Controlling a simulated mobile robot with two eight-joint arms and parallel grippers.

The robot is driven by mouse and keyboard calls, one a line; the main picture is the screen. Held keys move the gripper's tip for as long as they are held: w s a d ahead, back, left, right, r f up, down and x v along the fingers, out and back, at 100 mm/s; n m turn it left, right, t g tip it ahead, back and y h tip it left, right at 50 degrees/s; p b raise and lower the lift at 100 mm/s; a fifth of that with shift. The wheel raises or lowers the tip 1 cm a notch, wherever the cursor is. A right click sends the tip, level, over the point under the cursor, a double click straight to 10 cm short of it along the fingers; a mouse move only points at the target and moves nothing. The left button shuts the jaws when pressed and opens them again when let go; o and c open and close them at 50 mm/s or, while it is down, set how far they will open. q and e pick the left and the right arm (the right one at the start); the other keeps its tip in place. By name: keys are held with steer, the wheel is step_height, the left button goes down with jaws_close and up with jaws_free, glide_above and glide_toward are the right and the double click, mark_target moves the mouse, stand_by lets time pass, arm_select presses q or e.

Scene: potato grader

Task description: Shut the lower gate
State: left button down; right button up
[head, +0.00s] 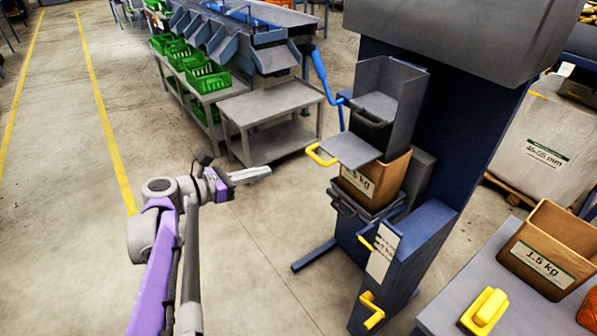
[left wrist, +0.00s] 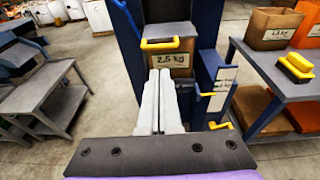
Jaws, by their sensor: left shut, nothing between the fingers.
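A flat grey plate (head: 350,150) with a yellow handle (head: 320,155) juts out to the left under the chute of the blue machine; it looks like the lower gate, drawn out. The yellow handle (left wrist: 160,43) also shows in the left wrist view, above the label of a brown bag (left wrist: 168,68). My left gripper (head: 268,171) is shut and empty, left of the handle and apart from it. In the left wrist view its pale fingers (left wrist: 160,72) lie together, just below the handle in the picture. My right gripper is not in view.
The brown bag (head: 376,180) stands under the plate on a dark support. A blue lever (head: 325,75) hangs left of the chute. Yellow handles (head: 371,310) sit on a lower blue panel. A grey cart (head: 270,105) stands behind; the floor around my left arm is clear.

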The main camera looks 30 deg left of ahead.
arm_select(q)
glide_toward(346, 142)
steer(key=s+a+f, duration=0.2)
steer(key=s, duration=0.3)
steer(key=shift+w+a+r, duration=0.1)
steer(key=shift+w+r, duration=0.05)
steer(key=shift+r, duration=0.1)
steer(key=x, duration=0.4)
steer(key=r+x, duration=0.1)
steer(key=x, duration=0.2)
steer(key=r+x, duration=0.1)
steer(key=x, duration=0.3)
steer(key=shift+w+d+r, duration=0.1)
steer(key=shift+w+d, duration=0.2)
steer(key=shift+w, duration=0.3)
steer(key=shift+r, duration=0.15)
steer(key=shift+p, duration=0.3)
